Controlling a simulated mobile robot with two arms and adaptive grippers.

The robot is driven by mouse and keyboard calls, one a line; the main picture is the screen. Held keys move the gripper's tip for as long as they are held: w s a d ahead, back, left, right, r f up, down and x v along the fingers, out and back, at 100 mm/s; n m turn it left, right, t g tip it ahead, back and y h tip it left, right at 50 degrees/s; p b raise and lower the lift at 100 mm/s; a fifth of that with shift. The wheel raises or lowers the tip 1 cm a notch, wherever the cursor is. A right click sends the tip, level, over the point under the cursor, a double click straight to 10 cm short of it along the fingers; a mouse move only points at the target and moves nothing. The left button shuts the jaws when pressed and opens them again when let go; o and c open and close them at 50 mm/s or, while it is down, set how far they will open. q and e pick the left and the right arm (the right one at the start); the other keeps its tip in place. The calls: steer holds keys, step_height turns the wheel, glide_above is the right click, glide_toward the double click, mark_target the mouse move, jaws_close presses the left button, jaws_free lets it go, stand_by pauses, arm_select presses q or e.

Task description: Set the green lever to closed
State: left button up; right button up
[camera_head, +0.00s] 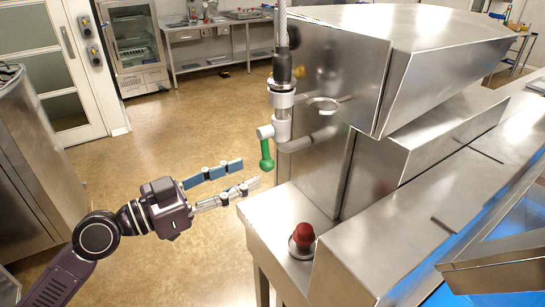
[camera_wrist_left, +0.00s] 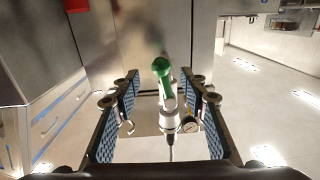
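The green lever (camera_head: 266,155) hangs downward from a white valve body (camera_head: 283,126) on the side of the steel machine. In the left wrist view the green lever (camera_wrist_left: 162,68) shows in the middle, ahead of the fingers and between them. My left gripper (camera_head: 243,174) is open, its two fingers apart and pointing at the lever from the left. The fingertips are just left of and slightly below the lever, and I see no contact. The left gripper's fingers also flank the valve in the wrist view (camera_wrist_left: 163,105). My right gripper is not in view.
The steel machine (camera_head: 335,55) stands right of the lever. A red knob (camera_head: 303,234) sits on its lower ledge (camera_head: 275,225). A hose (camera_head: 282,30) runs up from the valve. A steel cabinet (camera_head: 35,170) is at the left. The floor between is open.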

mark_target(261, 166)
arm_select(q)
steer(key=p+x, duration=0.3)
steer(key=x, duration=0.3)
steer(key=shift+w+d+r, duration=0.1)
steer(key=shift+w+r, duration=0.05)
steer(key=shift+w+d+p, duration=0.25)
steer(key=shift+d+p, duration=0.05)
steer(key=shift+p, duration=0.05)
jaws_close()
